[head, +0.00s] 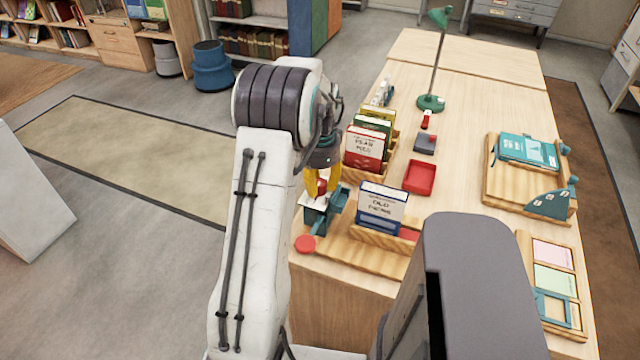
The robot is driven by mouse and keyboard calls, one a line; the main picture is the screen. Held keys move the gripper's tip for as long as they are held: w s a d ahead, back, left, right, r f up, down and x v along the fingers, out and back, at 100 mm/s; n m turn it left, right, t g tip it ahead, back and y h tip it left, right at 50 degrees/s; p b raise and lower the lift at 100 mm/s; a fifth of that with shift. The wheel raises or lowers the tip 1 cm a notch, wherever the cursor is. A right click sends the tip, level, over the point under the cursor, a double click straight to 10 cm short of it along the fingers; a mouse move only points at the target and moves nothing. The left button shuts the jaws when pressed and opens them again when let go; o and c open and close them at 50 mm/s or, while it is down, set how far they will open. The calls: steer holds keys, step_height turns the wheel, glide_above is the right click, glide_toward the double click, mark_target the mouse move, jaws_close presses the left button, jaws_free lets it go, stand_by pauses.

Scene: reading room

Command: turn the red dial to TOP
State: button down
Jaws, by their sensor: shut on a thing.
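My gripper (321,182), with yellow fingers, points down at the near left of the wooden table. It is shut on the red dial (322,187), of which only a small red part shows between the fingers. The dial is at the top of a teal device (318,217) at the table's left edge. The fingers hide most of the dial, so its marks and the way it points cannot be read. A flat red disc (305,243) sits at the near side of the teal device.
Book racks with a red book (364,149) and a blue-and-white book (381,208) stand close right of my gripper. A red tray (419,177), a green lamp (431,102) and a wooden stand (497,188) are farther off. Bare tabletop (455,180) lies between them.

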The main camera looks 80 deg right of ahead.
mark_target(319, 182)
steer(key=shift+a+f, duration=0.1)
steer(key=shift+f, duration=0.05)
steer(key=c, duration=0.9)
jaws_free()
steer(key=shift+o, duration=0.2)
steer(key=shift+s+r, duration=0.1)
steer(key=shift+r, duration=0.6)
steer(key=shift+w+r, duration=0.2)
steer(key=shift+r, duration=3.25)
